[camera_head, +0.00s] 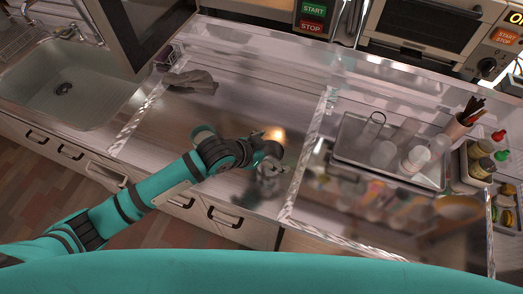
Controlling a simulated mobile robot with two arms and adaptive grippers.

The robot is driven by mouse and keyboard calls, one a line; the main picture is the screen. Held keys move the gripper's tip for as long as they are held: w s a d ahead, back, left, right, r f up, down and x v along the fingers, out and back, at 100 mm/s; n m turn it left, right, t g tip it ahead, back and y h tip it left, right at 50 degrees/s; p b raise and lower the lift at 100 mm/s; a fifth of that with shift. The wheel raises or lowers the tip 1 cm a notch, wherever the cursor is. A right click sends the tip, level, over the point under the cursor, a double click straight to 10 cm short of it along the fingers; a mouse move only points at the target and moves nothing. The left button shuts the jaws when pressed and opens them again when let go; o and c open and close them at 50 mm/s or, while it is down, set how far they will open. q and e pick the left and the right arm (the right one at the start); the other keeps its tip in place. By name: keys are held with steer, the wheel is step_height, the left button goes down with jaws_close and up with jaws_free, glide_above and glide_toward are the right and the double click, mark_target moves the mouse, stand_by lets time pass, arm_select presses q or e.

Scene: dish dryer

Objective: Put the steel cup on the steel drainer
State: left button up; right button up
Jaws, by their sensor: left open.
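My left gripper (258,149) is open above the shiny metal counter in the middle. A small dark, rounded metallic shape, which looks like the steel cup (271,150), is right at its fingertips. I cannot tell whether the fingers touch it. A blurred reflection lies below it on the counter. The steel drainer looks to be the shallow metal tray (346,152) to the right, with a clear glass (374,124) and pale cups (414,160) on it. My right gripper is out of view.
A raised clear edge (310,150) runs between the gripper and the tray. A grey cloth (192,82) lies behind on the counter. The sink (65,88) is at the left. Bottles and jars (480,160) stand in a holder at the far right.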

arm_select(q)
steer(key=v, duration=1.1)
steer(key=shift+s+a+r+b, duration=0.15)
steer(key=shift+a+r+b, duration=0.1)
steer(key=shift+b, duration=0.15)
